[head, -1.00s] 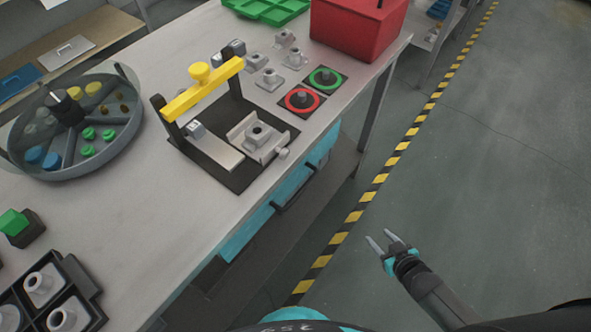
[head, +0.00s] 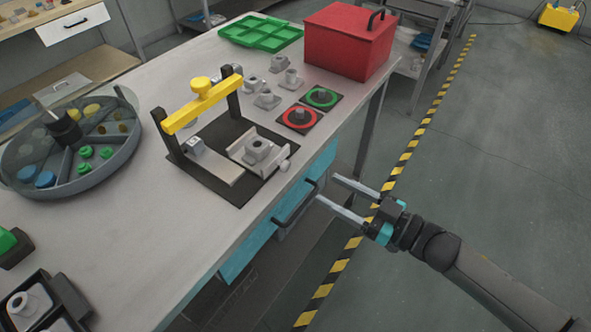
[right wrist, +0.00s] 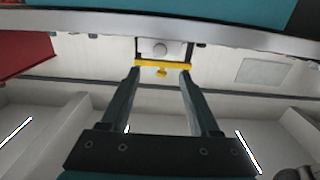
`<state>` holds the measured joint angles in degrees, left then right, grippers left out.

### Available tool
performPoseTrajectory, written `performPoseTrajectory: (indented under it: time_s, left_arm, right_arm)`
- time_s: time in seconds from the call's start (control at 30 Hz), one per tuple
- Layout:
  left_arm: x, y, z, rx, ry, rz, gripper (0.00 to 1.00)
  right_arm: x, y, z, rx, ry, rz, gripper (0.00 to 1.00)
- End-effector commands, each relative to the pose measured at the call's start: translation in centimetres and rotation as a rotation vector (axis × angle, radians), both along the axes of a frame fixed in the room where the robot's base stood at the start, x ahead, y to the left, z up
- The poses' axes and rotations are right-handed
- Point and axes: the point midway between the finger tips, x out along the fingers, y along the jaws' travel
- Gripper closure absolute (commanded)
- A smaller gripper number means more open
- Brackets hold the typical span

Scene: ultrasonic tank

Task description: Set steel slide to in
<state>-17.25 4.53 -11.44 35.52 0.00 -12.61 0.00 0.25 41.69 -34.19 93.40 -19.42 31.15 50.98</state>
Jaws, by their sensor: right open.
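The steel slide (head: 250,160) is a grey metal carriage on the black base plate (head: 232,193) of a fixture on the bench. A grey square block with a dark hole sits in it, and a round knob (head: 284,165) sticks out at its right end, toward the bench's front edge. A yellow bar (head: 205,100) with a yellow knob bridges the fixture behind the slide. My right gripper (head: 327,189) is open and empty, off the bench's front edge, right of the slide knob and apart from it. The right wrist view shows the round knob (right wrist: 160,48) beyond the open fingers. My left gripper is not in view.
A blue drawer with a dark handle (head: 295,203) is under the bench edge near my right gripper. Red and green ring pads (head: 299,117), a red box (head: 345,50) and a green tray (head: 261,31) stand behind. A round divided tray (head: 98,170) is at left.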

Motion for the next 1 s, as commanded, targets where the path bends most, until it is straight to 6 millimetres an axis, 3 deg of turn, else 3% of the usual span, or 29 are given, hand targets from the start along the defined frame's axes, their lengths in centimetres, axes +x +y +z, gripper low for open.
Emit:
performPoseTrajectory:
  time_s: [0.3,0.5,0.9,1.0]
  left_arm:
    - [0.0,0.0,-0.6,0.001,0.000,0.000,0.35]
    - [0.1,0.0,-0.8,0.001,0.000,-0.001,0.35]
    - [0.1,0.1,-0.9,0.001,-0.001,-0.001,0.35]
    - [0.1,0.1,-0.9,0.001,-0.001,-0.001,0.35]
  right_arm:
    - [4.0,5.4,0.0,0.002,-0.004,-0.001,0.38]
    - [5.5,7.4,0.0,0.000,-0.002,-0.002,0.38]
    - [5.9,8.1,0.0,-0.001,0.001,-0.002,0.38]
    - [5.9,8.1,0.0,-0.001,0.000,-0.002,0.47]
